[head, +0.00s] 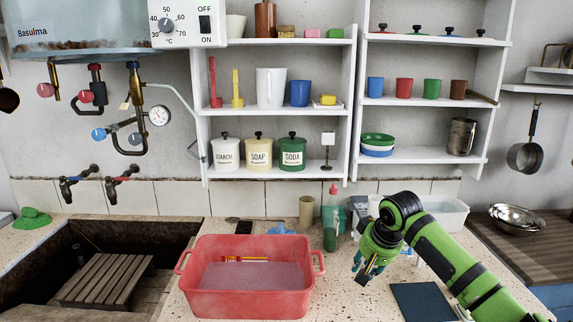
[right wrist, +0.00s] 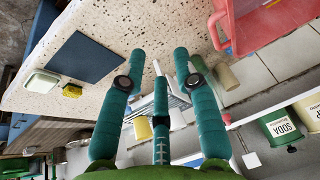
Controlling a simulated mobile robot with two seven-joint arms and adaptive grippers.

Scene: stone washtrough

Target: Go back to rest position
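My right gripper (head: 368,268) hangs above the speckled counter, to the right of the red tub (head: 207,303), and points down. In the right wrist view its teal fingers (right wrist: 160,62) are spread apart with nothing held between them. The red tub holds greyish liquid, and a small red and yellow item (head: 245,259) lies in it near the back wall. My left gripper is not in view.
A dark blue mat (head: 422,302) lies on the counter to the right of my gripper. A green bottle (head: 331,222) and a tan cup (head: 306,210) stand behind. The sunken trough (head: 60,258) is at the left. Shelves (head: 280,106) hang on the wall.

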